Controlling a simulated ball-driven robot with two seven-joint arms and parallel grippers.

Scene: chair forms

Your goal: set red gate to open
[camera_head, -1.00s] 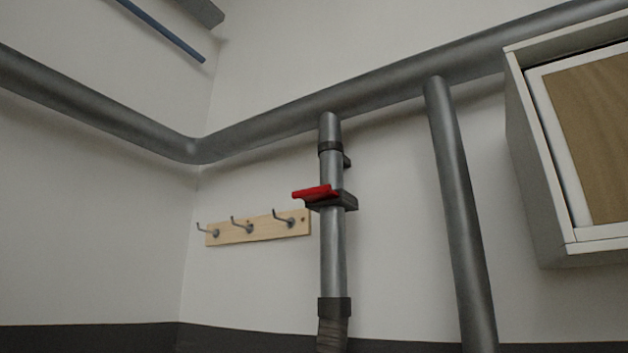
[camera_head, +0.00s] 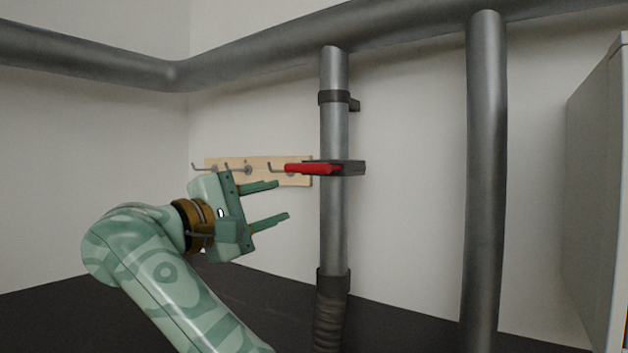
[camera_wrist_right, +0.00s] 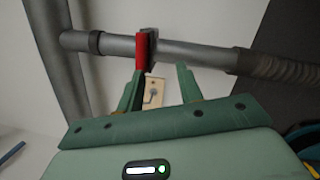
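The red gate is a blast-gate on the vertical grey pipe (camera_head: 334,220). Its red handle (camera_head: 308,169) points left from a dark plate (camera_head: 350,167) that crosses the pipe. My right gripper (camera_head: 282,199) is open and empty, to the left of the pipe and a little below the handle in the head view. In the right wrist view the red handle (camera_wrist_right: 142,52) shows just beyond the left finger of my right gripper (camera_wrist_right: 161,74), lined up with that fingertip rather than the gap. I cannot tell whether they touch. My left gripper is not in view.
A wooden hook rack (camera_head: 258,171) is on the wall behind the handle. A thicker vertical pipe (camera_head: 486,180) stands to the right, and a grey cabinet (camera_head: 595,190) at the right edge. A horizontal pipe (camera_head: 410,35) runs above. The space between the two vertical pipes is clear.

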